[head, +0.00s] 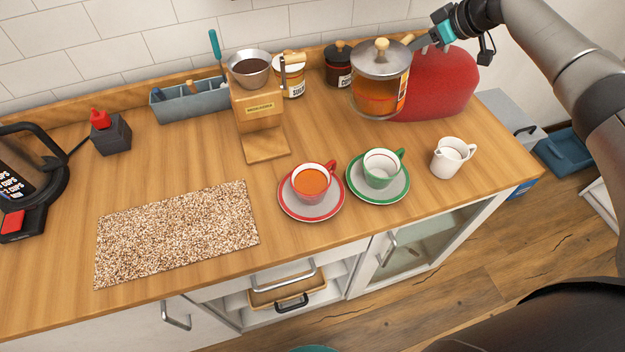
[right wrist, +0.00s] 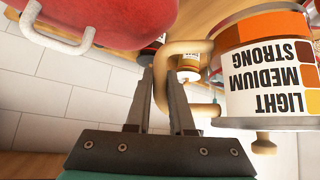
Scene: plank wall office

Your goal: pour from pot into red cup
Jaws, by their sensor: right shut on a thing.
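The pot (head: 378,98) is a glass jar with a steel lid, a wooden knob and amber liquid inside. It is upright at the back right of the counter; I cannot tell whether its base touches the wood. My right gripper (head: 418,42) is shut on its handle. The right wrist view shows the fingers (right wrist: 163,85) at the wooden handle (right wrist: 188,47), beside the pot's printed label (right wrist: 270,75). The red cup (head: 328,170) stands upright on a red-rimmed saucer (head: 311,213) and holds orange-brown liquid (head: 311,181). My left gripper is out of view.
A green cup (head: 382,169) on its saucer stands right of the red cup, then a white creamer (head: 450,157). A red bread bin (head: 440,85) is behind the pot. A speckled mat (head: 178,235) lies left.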

